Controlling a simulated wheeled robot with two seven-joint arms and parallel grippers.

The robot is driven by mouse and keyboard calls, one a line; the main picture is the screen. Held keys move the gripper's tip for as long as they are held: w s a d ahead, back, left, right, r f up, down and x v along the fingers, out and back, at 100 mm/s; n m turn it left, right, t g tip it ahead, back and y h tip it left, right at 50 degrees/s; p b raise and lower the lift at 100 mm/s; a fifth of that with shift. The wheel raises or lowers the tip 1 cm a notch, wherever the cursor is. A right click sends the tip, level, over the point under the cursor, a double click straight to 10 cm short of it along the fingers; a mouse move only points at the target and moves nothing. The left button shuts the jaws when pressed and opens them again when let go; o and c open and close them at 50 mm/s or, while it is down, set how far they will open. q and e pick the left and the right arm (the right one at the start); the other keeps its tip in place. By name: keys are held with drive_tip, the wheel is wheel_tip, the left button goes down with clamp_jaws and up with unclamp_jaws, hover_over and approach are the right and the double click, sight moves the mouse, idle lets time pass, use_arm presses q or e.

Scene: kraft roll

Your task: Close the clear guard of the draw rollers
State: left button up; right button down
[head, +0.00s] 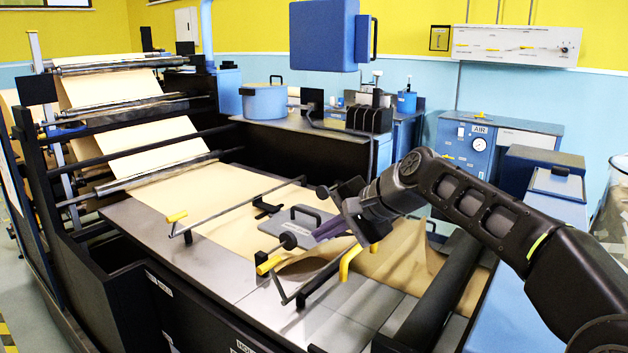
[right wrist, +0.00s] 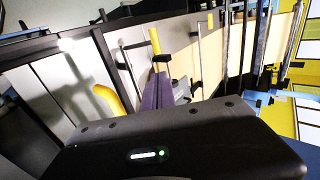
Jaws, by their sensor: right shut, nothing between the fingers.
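My right gripper (head: 318,236) reaches in from the right, low over the middle of the machine bed, its purple fingers shut and empty. In the right wrist view, the closed fingers (right wrist: 157,82) point toward a straight yellow bar handle (right wrist: 155,40). That yellow bar handle (head: 269,264) sits on a thin dark frame at the bed's near side, left of my fingertips. A bent yellow handle (head: 350,262) stands just below my gripper and also shows in the right wrist view (right wrist: 107,97). The clear guard's panel is hard to make out, so I cannot tell its position. My left gripper is out of view.
Brown kraft web (head: 240,190) runs over the bed from rollers (head: 120,100) at the left. Another yellow-tipped frame (head: 177,216) stands farther left. A grey plate with a black handle (head: 292,222) lies beside my gripper. A dark roller (head: 440,290) lies at the right.

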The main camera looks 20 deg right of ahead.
wheel_tip(320, 180, up, 8)
drive_tip(key=w+a+p, duration=0.1)
drive_tip(key=w, duration=0.1)
drive_tip(key=shift+w+a, duration=0.15)
drive_tip(key=shift+a, duration=0.1)
